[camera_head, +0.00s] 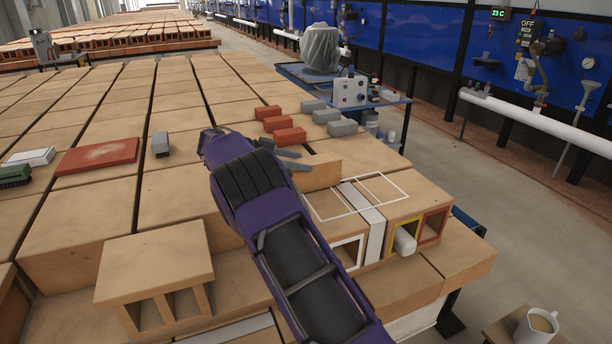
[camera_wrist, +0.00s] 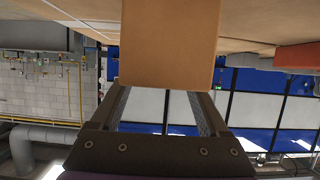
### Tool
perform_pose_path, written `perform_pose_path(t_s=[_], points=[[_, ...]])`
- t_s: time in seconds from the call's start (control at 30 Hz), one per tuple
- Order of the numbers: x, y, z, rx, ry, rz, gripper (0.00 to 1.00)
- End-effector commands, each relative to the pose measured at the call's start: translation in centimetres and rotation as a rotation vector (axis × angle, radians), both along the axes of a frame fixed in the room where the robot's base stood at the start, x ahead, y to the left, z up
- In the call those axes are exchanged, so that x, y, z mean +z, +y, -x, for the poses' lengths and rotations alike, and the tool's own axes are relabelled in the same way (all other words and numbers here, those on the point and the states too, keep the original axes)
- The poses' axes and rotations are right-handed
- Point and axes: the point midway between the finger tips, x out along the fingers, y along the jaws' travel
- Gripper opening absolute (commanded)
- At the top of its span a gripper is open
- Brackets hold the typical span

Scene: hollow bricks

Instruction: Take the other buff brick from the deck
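A plain buff brick (camera_head: 320,174) is just right of my fingertips in the head view, above or on the deck (camera_head: 180,205) of large buff blocks. In the wrist view the buff brick (camera_wrist: 170,42) fills the top middle and hides my fingertips. My gripper (camera_head: 292,160) has two dark fingers standing apart, pointing right. The fingers also show in the wrist view (camera_wrist: 165,100), on either side below the brick. I cannot tell whether they press on it. A white outlined rectangle (camera_head: 336,217) lies on the deck just right of the brick.
Several small red bricks (camera_head: 275,125) and grey bricks (camera_head: 342,128) lie beyond my gripper. A hollow buff block (camera_head: 155,262) stands at front left. A red slab (camera_head: 97,156) lies left. Yellow- and red-rimmed openings (camera_head: 432,226) face front right. A mug (camera_head: 537,325) stands at lower right.

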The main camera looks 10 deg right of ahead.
Motion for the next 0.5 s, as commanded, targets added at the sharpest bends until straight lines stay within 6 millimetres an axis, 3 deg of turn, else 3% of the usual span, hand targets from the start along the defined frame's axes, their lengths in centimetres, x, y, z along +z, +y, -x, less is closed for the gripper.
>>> perform_pose_path(t_s=[0.07,0.4,0.5], points=[[-0.01,0.01,0.0,0.0,0.0,0.0,0.62],[0.0,0.02,-0.01,0.0,0.0,0.0,0.01],[0.0,0.02,-0.01,0.0,0.0,0.0,0.0]])
